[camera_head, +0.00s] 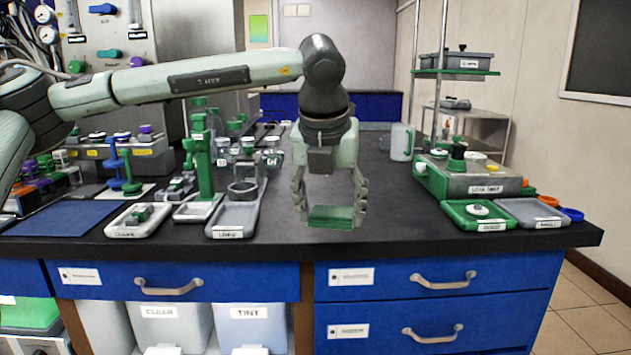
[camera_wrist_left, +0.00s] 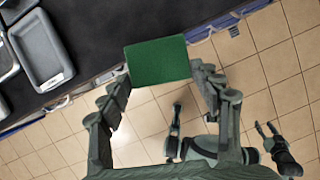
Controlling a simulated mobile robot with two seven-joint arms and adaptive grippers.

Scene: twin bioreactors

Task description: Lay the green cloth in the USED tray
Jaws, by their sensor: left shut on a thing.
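My left gripper (camera_head: 331,205) is shut on the green cloth (camera_head: 331,217), which looks like a flat folded rectangle held near the front edge of the bench. In the left wrist view the cloth (camera_wrist_left: 158,61) sits between the fingertips. A long grey tray (camera_head: 237,217) lies to the left of the gripper; its label is too small to read surely. A grey tray with a bare floor also shows in the left wrist view (camera_wrist_left: 42,52). A pale tray (camera_head: 118,228) further left holds green things. In the left wrist view my right gripper (camera_wrist_left: 266,131) hangs over the floor, its fingers apart.
A green tray (camera_head: 458,222) and another grey tray (camera_head: 530,219) lie at the bench's right end, before a boxy device (camera_head: 470,180). A green stand (camera_head: 203,160) rises behind the left trays. The bench top (camera_head: 400,215) between the tray groups is clear.

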